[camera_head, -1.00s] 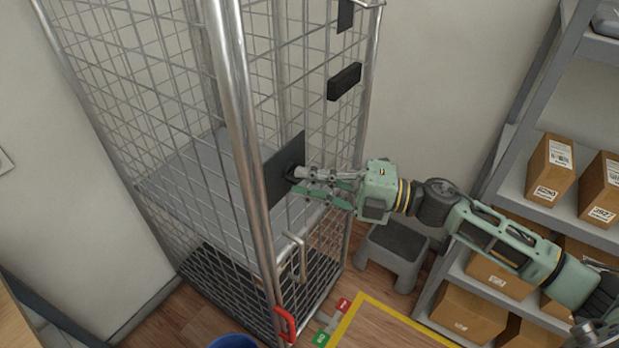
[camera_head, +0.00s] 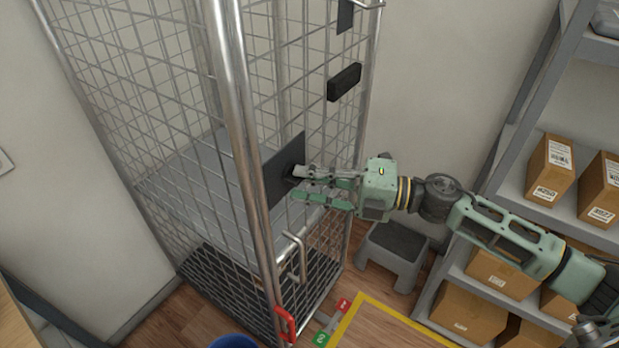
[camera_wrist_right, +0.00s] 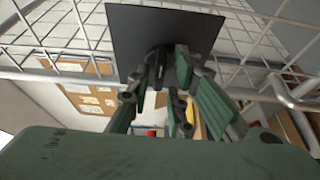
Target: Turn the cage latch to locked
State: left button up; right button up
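A dark square plate (camera_head: 284,178) is mounted on the mesh side of the tall roll cage (camera_head: 243,150). A small dark knob, apparently the cage latch, stands out from the plate, mostly hidden by my fingers. My right gripper (camera_head: 298,183) reaches in from the right, its fingertips at the knob. In the right wrist view the plate (camera_wrist_right: 168,28) is straight ahead, and the fingers of my right gripper (camera_wrist_right: 162,75) stand apart around the knob. Whether they press on it cannot be told. The lock position is not readable. My left gripper is not in view.
A bent metal handle (camera_head: 295,258) and a red grip (camera_head: 287,323) are lower on the cage. A grey step stool (camera_head: 394,252) stands beneath my right arm. A shelf with cardboard boxes (camera_head: 550,170) is at the right. A blue round object (camera_head: 234,342) shows at the bottom edge.

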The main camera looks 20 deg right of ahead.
jog(key=shift+o, duration=0.4)
jog(key=v, duration=1.2)
dwell(0.3)
